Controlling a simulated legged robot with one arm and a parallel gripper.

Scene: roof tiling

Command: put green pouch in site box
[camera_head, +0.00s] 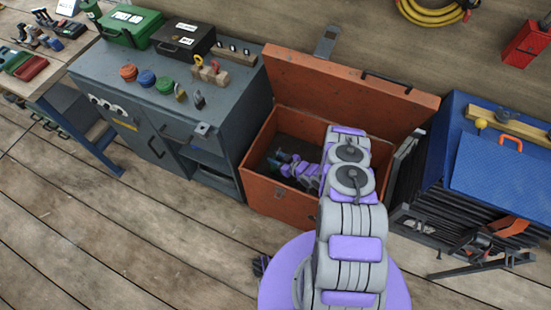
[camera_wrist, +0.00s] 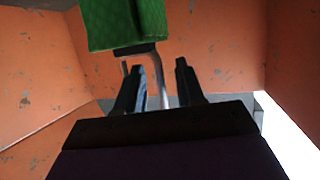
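The site box is an orange box (camera_head: 282,202) on the floor, with its lid (camera_head: 345,85) raised. My arm reaches down into it, and my gripper (camera_head: 275,160) is small and dim there. In the wrist view, orange walls (camera_wrist: 225,45) surround my gripper (camera_wrist: 160,65). Its two dark fingers stand apart with a gap between them. The green pouch (camera_wrist: 125,22) shows at the top of the wrist view, just beyond the fingertips, with a dark part and thin grey strips under it. I cannot tell whether the strips touch the fingers. The pouch is not clear in the head view.
A grey cabinet (camera_head: 150,85) with a green case (camera_head: 130,27), a black case (camera_head: 183,40) and coloured lids stands left of the box. A blue crate (camera_head: 500,165) and dark racks stand to the right. The plank floor (camera_head: 100,220) at the front left is clear.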

